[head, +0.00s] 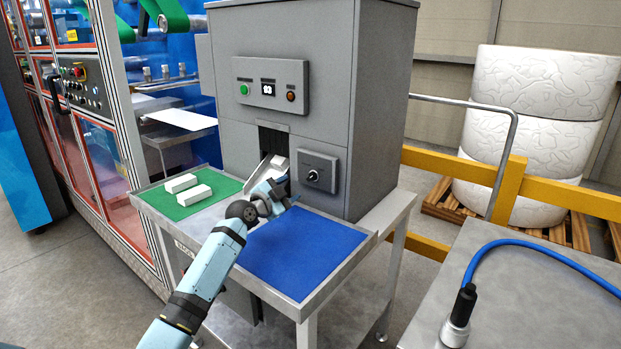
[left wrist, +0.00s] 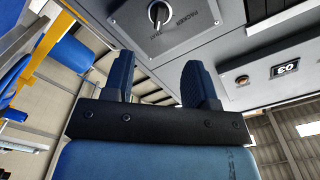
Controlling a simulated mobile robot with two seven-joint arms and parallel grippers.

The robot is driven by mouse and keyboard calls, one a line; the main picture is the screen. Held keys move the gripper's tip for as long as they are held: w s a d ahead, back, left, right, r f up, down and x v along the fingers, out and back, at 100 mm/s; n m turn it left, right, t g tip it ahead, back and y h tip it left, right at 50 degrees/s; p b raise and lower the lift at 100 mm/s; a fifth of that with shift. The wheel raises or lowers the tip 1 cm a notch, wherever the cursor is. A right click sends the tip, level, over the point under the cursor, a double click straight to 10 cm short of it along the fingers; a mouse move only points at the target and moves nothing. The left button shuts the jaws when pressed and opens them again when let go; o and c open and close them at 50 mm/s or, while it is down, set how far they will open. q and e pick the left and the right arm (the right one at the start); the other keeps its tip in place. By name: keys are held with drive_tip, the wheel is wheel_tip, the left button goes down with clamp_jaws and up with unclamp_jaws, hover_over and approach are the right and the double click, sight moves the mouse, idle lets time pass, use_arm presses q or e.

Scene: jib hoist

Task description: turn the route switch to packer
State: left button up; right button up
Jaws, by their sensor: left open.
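The route switch (head: 312,176) is a small dark knob with a pale pointer on a grey square plate, on the front of the grey cabinet (head: 280,55). In the left wrist view its knob (left wrist: 158,14) is at the top edge, with the word PACKER beside it. I cannot tell surely which position it points to. My left gripper (head: 286,196) is open and empty, just left of and below the switch in the head view. Its two blue fingers (left wrist: 160,80) stand apart in the left wrist view, with the knob clear of them. My right gripper is not in view.
A green mat (head: 218,184) with white blocks (head: 187,189) lies left of the chute (head: 264,170). A blue mat (head: 300,255) is bare below the switch. A panel with buttons and a display (head: 270,87) is above. A yellow rail (head: 560,192) is at right.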

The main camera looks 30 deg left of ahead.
sight(311, 177)
use_arm(q)
drive_tip(key=w, duration=0.6)
drive_tip(key=w+d, duration=0.1)
drive_tip(key=w, duration=0.2)
drive_tip(key=shift+w, duration=0.4)
drive_tip(key=shift+c, duration=0.5)
drive_tip(key=c, duration=0.8)
drive_tip(key=shift+o, duration=0.2)
